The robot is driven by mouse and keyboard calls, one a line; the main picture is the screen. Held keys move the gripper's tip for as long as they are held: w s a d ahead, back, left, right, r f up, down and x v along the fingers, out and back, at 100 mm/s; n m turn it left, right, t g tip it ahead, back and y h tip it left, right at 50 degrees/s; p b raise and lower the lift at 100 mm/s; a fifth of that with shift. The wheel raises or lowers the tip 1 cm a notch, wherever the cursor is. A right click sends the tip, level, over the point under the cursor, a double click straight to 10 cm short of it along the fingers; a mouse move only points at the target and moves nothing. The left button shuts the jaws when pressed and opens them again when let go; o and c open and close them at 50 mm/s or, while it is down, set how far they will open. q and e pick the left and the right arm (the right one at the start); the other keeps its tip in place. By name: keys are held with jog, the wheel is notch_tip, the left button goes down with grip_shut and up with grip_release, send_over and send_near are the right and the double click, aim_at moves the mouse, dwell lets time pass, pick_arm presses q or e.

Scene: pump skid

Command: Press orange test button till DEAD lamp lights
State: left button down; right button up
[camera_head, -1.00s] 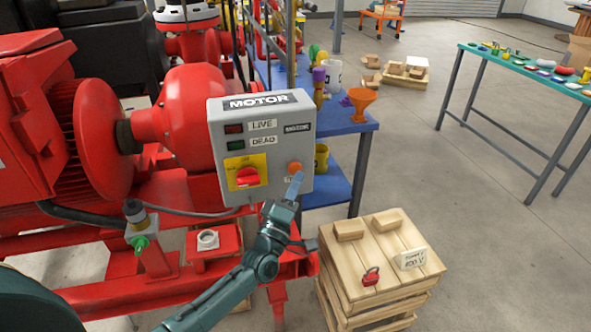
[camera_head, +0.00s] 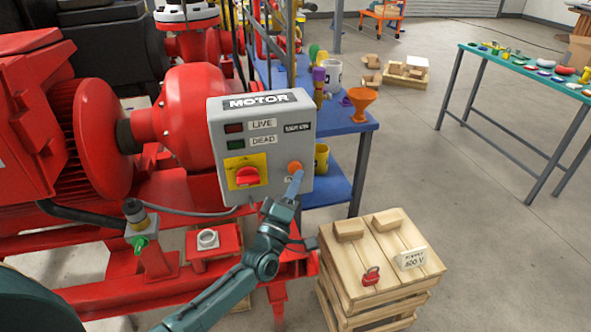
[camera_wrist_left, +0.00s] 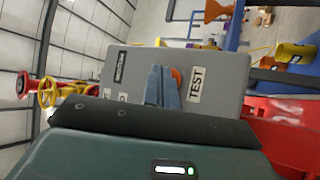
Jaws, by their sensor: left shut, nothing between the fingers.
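The grey MOTOR box (camera_head: 282,133) stands on the red skid, with a LIVE lamp (camera_head: 234,128) and a DEAD lamp (camera_head: 236,145) at its upper left. Both lamps look dark. A red rotary switch (camera_head: 247,177) sits on a yellow plate below them. The orange test button (camera_head: 295,167) is at the lower right of the face. My left gripper (camera_head: 298,174) is shut and empty, its fingertips at the button's lower edge; I cannot tell whether they touch. In the left wrist view the fingers (camera_wrist_left: 162,88) stand beside the orange button (camera_wrist_left: 177,77) and the TEST label (camera_wrist_left: 195,84). My right gripper is out of view.
A wooden crate (camera_head: 383,290) with a red padlock (camera_head: 371,276) and a 600 V card (camera_head: 412,258) stands right of the arm. A blue shelf (camera_head: 345,124) with an orange funnel (camera_head: 360,100) is behind the box. Open floor lies to the right.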

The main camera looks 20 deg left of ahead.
pick_arm(q)
jog(key=shift+w+a, duration=0.2)
jog(key=shift+w, duration=0.1)
jog(key=shift+w+a+b, duration=0.25)
jog(key=shift+w+b, duration=0.15)
jog(key=shift+b, duration=0.05)
dwell(0.6)
jog(key=shift+s, duration=0.1)
jog(key=shift+s+d+p, duration=0.45)
jog(key=shift+s+d, duration=0.05)
jog(key=shift+s, duration=0.2)
jog(key=s+d+p, duration=0.1)
jog(key=s, duration=0.1)
jog(key=s+d+p, duration=0.1)
jog(key=s, duration=0.1)
jog(key=shift+d, duration=0.4)
